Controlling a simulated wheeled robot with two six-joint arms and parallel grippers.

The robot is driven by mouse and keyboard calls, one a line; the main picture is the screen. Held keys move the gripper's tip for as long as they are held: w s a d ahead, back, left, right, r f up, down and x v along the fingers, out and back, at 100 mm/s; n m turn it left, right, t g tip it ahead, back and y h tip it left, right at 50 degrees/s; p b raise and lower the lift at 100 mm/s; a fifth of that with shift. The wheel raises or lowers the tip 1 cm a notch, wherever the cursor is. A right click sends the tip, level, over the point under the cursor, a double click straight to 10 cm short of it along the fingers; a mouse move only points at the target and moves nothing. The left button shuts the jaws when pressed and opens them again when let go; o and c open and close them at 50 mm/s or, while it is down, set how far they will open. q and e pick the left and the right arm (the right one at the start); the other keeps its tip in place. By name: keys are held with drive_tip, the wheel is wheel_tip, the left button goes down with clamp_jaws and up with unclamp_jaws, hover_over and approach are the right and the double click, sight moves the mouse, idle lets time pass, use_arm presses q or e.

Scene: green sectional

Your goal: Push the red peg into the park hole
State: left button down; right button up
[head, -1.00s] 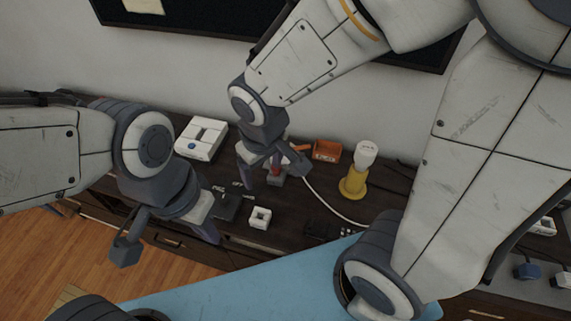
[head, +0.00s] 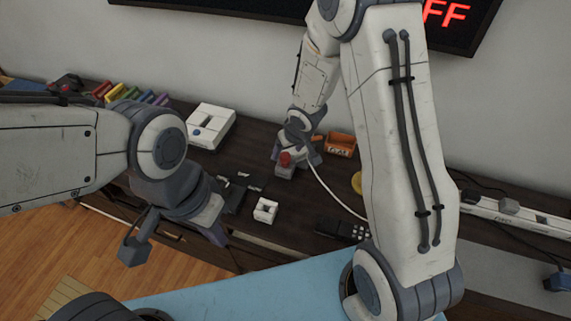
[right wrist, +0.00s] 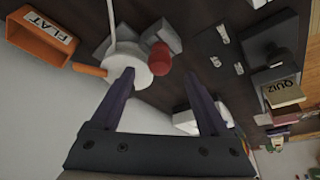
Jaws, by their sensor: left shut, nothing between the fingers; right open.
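The red peg (head: 285,158) stands upright on a grey block (head: 284,171) on the dark desk. It shows as a round red knob in the right wrist view (right wrist: 158,58), beyond my right fingertips and roughly between them. My right gripper (head: 279,149) is open and empty, just behind the peg; contact is not clear. Its purple fingers also show in the right wrist view (right wrist: 158,85). A dark panel (head: 235,192) with small white labels lies left of the peg; I cannot read the park label or make out its hole. My left gripper (head: 218,236) is shut and empty near the desk's front edge.
An orange box (head: 340,143) stands right of the peg, and a white cord (head: 335,190) runs past it. A white block (head: 265,210) sits near the panel. A white box (head: 211,125) stands behind. A black keypad device (head: 342,229) lies at front right.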

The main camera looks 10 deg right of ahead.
sight(286, 156)
drive_tip(key=b+x, duration=0.3)
drive_tip(key=x, duration=0.2)
drive_tip(key=shift+s+f, duration=0.1)
drive_tip(key=shift+s, duration=0.1)
clamp_jaws()
drive_tip(key=shift+r, duration=0.25)
